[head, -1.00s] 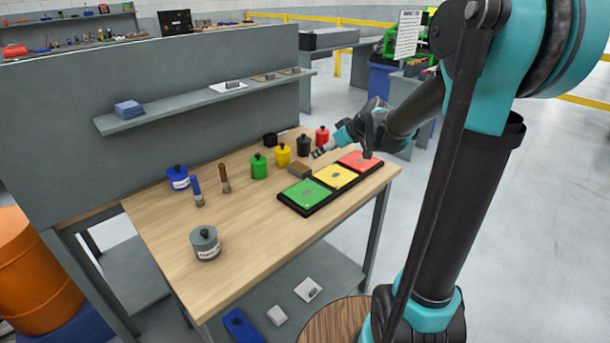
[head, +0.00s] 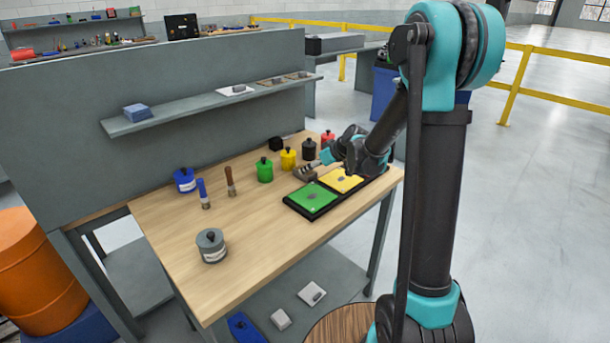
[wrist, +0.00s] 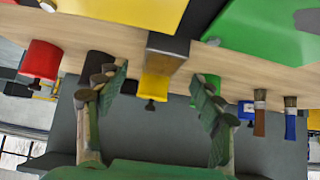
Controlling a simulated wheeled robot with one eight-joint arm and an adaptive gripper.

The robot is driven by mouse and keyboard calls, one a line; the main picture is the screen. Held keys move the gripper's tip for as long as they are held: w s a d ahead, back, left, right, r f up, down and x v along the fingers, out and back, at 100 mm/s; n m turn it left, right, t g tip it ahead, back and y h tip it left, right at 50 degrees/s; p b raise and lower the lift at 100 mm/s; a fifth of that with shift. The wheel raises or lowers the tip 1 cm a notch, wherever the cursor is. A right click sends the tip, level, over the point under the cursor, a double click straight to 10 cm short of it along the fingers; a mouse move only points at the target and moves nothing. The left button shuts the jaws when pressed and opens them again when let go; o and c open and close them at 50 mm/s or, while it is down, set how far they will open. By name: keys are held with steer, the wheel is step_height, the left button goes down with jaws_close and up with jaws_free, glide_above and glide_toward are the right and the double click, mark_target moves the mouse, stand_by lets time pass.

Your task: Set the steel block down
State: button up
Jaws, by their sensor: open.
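A small grey-brown block (head: 306,173), which looks like the steel block, rests on the wooden tabletop (head: 262,225) beside the black tray of coloured pads (head: 319,212). In the wrist view the block (wrist: 166,52) has a grey side and a tan face. It lies ahead of my gripper (wrist: 158,88), between the lines of the two spread fingers, and neither appears to touch it. In the head view my gripper (head: 326,164) is low above the table, just right of the block. My arm hides the red pad there.
Yellow (head: 288,159), black (head: 309,149), red (head: 328,138) and green (head: 265,170) canisters stand close behind the block. Two brushes, a blue canister (head: 185,180) and a grey canister (head: 211,245) are further left. The front middle of the tabletop is clear.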

steer(key=shift+x, duration=2.75)
steer(key=shift+s+a, duration=0.1)
steer(key=shift+r, duration=0.1)
jaws_close()
